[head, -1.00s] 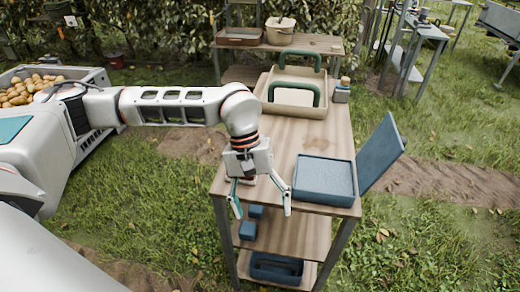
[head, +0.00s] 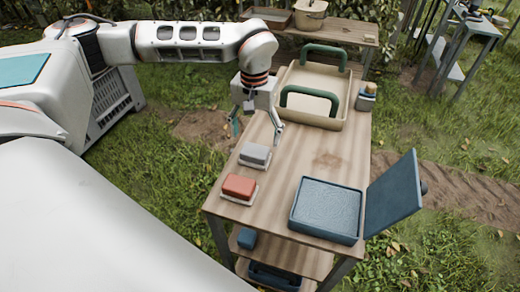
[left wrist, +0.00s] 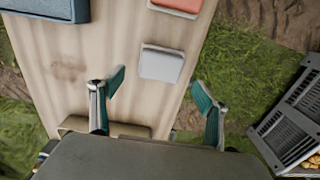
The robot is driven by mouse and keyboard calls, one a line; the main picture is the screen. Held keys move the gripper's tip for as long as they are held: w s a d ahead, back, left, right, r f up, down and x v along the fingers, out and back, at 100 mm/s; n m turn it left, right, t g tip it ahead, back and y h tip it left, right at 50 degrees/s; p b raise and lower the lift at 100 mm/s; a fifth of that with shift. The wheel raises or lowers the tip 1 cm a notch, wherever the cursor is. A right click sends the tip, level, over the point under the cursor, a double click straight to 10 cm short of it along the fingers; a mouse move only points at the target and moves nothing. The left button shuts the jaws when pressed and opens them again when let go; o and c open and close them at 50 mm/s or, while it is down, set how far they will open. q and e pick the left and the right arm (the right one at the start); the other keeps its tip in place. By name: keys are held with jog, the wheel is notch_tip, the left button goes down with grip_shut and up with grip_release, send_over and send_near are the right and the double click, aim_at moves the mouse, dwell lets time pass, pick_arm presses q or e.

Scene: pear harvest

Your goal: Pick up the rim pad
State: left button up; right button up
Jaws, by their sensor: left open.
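Two small block-shaped pads lie at the left edge of the wooden table, each on a pale base: a grey one (head: 255,155) and a red one (head: 239,187). I cannot tell from looks which is the rim pad. My left gripper (head: 256,137) is open and empty, pointing down just beyond the grey pad, its fingers spread about the pad's width. In the left wrist view the grey pad (left wrist: 162,64) lies ahead of the fingers, between them sideways, and the red pad (left wrist: 178,6) is cut by the top edge. My right gripper is not in view.
A blue tray (head: 294,214) with its lid (head: 394,195) tilted open stands at the table's near right. A tan tray (head: 346,104) with green handles sits at the far end, beside a small jar (head: 367,97). The table's middle is clear. A lower shelf holds blue items.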

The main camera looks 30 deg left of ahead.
aim_at(255, 150)
pick_arm(q)
jog(key=shift+s+f, duration=0.35)
jog(key=shift+f, duration=0.5)
notch_tip(255, 150, down, 5)
jog(key=shift+w+r, duration=0.1)
jog(key=shift+w, duration=0.05)
jog(key=c, duration=1.2)
